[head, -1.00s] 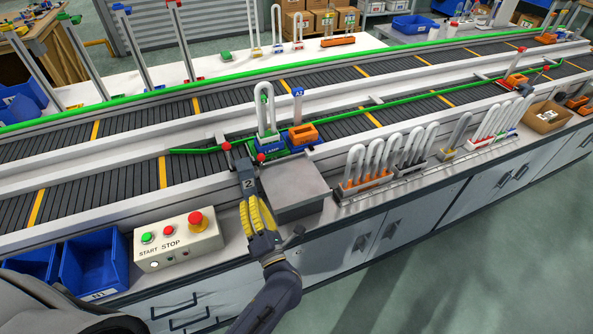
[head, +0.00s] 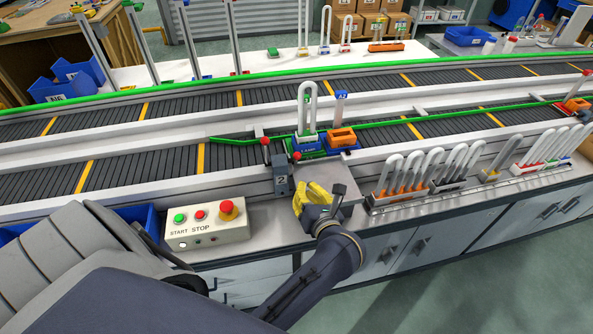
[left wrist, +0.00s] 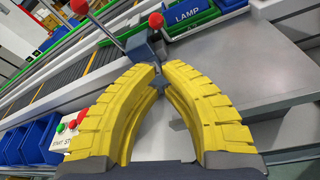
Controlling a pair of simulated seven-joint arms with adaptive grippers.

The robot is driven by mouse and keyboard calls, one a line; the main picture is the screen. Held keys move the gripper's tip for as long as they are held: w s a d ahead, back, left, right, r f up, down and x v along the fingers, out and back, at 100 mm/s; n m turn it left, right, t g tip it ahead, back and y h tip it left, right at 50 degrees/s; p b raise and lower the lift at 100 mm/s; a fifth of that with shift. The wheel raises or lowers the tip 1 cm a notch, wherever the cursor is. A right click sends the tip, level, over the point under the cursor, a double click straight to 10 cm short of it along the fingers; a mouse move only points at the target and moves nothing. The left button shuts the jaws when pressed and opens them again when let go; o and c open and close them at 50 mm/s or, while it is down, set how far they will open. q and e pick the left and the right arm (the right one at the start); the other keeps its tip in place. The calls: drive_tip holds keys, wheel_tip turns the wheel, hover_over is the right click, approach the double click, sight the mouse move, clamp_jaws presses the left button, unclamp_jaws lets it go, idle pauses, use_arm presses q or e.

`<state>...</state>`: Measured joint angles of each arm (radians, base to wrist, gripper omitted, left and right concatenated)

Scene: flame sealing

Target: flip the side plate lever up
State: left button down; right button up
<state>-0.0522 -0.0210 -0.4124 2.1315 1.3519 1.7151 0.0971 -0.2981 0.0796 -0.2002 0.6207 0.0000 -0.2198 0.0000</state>
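Two red-knobbed levers stand at the near conveyor edge by a dark block marked 2 (head: 283,180). One red knob (head: 265,141) is at the left and the other red knob (head: 296,156) at the right. In the left wrist view, one knob (left wrist: 79,7) is on a slanted rod and the other knob (left wrist: 156,20) is above the grey block (left wrist: 141,47). I cannot tell which is the side plate lever. My left gripper (head: 303,196) has yellow fingers, right of and nearer than the block. Its fingertips (left wrist: 159,69) are together with nothing visible between them. My right gripper is out of view.
A START/STOP box (head: 206,224) with a red button stands left of the gripper. A rack of white tubes (head: 425,178) stands at the right.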

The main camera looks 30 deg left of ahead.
sight(295, 179)
use_arm(q)
drive_tip(key=shift+a, duration=0.1)
drive_tip(key=x, duration=0.9)
drive_tip(key=shift+w+a, duration=0.3)
drive_tip(key=shift+f, duration=0.1)
drive_tip(key=shift+r+m, duration=0.3)
drive_tip(key=shift+r, duration=0.45)
